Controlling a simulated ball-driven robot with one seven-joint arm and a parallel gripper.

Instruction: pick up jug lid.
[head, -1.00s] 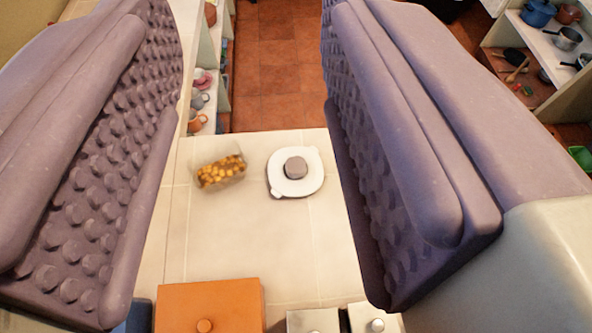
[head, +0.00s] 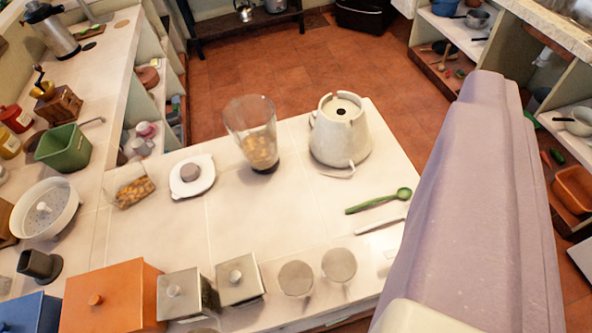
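The jug lid (head: 191,176) is white with a grey round knob and lies flat on the tiled counter, left of the middle of the head view. The clear blender jug (head: 250,125), with brown-yellow pieces inside, stands to its right. Of my gripper (head: 485,200), one large purple finger shows at the right; the other is out of frame. No second finger lies against it, and nothing is held. The visible finger is well right of the lid, and the lid is fully visible.
A clear container of yellow-brown pieces (head: 131,186) is just left of the lid. The white blender base (head: 340,130) stands right of the jug. An orange box (head: 110,298), metal canisters (head: 240,280) and glasses line the near edge. A green spoon (head: 378,201) lies right. The counter's middle is clear.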

